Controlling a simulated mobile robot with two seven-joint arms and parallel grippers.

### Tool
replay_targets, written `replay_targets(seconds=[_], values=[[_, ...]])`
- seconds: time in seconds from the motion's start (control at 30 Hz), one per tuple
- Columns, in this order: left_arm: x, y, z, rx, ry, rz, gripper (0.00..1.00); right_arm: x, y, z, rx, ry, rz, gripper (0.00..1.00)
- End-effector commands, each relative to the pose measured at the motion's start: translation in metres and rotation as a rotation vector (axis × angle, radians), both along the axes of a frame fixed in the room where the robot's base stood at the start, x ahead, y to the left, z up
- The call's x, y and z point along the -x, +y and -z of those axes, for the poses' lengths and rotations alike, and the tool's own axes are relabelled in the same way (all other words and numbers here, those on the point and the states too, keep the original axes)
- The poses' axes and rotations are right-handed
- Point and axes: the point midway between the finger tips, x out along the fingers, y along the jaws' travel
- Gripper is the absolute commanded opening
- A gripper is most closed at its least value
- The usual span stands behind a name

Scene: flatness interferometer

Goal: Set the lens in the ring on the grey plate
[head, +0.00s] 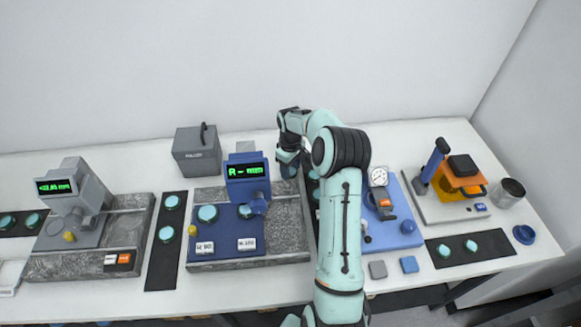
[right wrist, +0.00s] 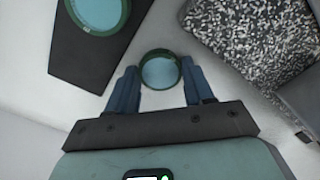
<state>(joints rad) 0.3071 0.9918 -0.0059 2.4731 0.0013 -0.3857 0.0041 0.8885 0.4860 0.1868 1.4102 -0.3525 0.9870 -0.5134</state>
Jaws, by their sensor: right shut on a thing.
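My right gripper (head: 290,158) is at the back of the bench, just right of the blue gauge stand; its arm runs up from the bottom of the head view. In the right wrist view the gripper (right wrist: 160,88) is shut on a round pale-blue lens (right wrist: 159,72) with a dark green rim, held between the fingertips. A light grey plate (head: 432,214) on the right carries a blue post and an orange hood (head: 466,183). I cannot make out a ring on it. My left gripper is not in view.
More lenses lie on dark mats, one strip (head: 160,262) on the left and one mat (head: 495,241) at front right. Between gripper and grey plate stands a blue base (head: 398,235) with a dial gauge (head: 378,176). A metal can (head: 508,192) stands right of the plate.

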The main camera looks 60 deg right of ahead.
Motion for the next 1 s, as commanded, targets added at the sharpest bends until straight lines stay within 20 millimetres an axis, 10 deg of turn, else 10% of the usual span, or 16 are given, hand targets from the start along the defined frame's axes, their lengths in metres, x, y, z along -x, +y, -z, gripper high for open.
replay_targets(seconds=[0.27, 0.3, 0.37, 0.77, 1.0], values=[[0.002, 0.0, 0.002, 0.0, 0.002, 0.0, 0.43, 0.0, 0.0, 0.003, 0.0, 0.0, 0.0, 0.21], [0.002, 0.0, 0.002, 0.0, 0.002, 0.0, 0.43, 0.0, 0.0, 0.003, 0.0, 0.0, 0.0, 0.58], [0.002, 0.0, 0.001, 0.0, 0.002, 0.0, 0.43, 0.0, 0.0, 0.003, 0.0, 0.0, 0.0, 0.77], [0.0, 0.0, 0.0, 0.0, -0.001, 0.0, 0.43, -0.001, 0.0, -0.005, 0.002, -0.003, 0.0, 0.77], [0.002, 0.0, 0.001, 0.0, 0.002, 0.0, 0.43, -0.001, -0.001, -0.05, 0.005, -0.005, 0.001, 0.77]])
